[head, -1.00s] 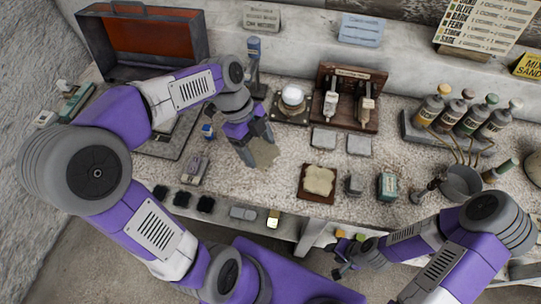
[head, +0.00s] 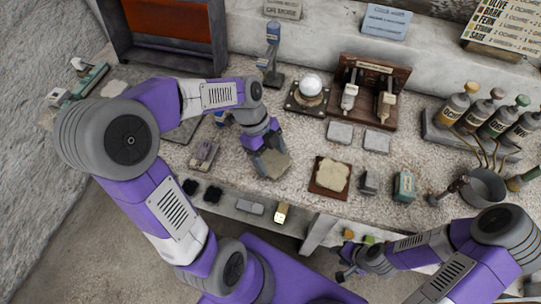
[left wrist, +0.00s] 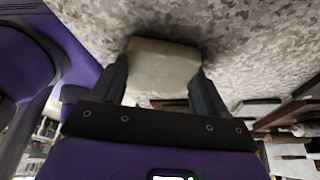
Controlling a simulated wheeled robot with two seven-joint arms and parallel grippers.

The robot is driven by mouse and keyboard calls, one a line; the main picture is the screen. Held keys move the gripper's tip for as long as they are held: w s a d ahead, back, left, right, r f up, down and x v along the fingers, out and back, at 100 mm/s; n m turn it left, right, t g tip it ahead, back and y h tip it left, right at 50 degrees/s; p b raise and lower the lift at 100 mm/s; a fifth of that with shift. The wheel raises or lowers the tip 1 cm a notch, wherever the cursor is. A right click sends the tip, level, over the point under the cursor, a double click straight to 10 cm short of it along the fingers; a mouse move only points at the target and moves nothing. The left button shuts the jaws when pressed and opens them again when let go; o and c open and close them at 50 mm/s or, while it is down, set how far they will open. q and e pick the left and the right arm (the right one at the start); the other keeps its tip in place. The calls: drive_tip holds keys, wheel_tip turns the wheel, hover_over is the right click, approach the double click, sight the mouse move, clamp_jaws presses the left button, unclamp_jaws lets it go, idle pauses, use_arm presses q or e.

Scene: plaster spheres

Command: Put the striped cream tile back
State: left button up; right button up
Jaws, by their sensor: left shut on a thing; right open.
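My left gripper (head: 268,168) is shut on a plain-looking cream tile (head: 274,163), low over the speckled bench top near its front edge. In the left wrist view the tile (left wrist: 164,66) sits between the two dark fingers, close to the bench surface; I cannot tell whether it touches. No stripes can be made out on it. My right gripper (head: 345,262) is open and empty, in front of the bench at the lower middle.
A brown board with a cream slab (head: 331,177) lies right of the held tile. Two grey tiles (head: 340,132) lie before a wooden stand (head: 365,92). A grey handheld device (head: 204,153) lies left. Bottles (head: 490,112) and a pot (head: 484,186) stand at the right.

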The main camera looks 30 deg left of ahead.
use_arm(q)
drive_tip(key=o, duration=0.9)
drive_tip(key=shift+f, duration=0.15)
drive_tip(key=shift+c, duration=0.2)
drive_tip(key=o, duration=0.5)
drive_tip(key=shift+c, duration=0.2)
drive_tip(key=p+v, duration=0.4)
drive_tip(key=v, duration=0.8)
drive_tip(key=shift+r, duration=0.25)
drive_tip(key=shift+s+d, duration=0.1)
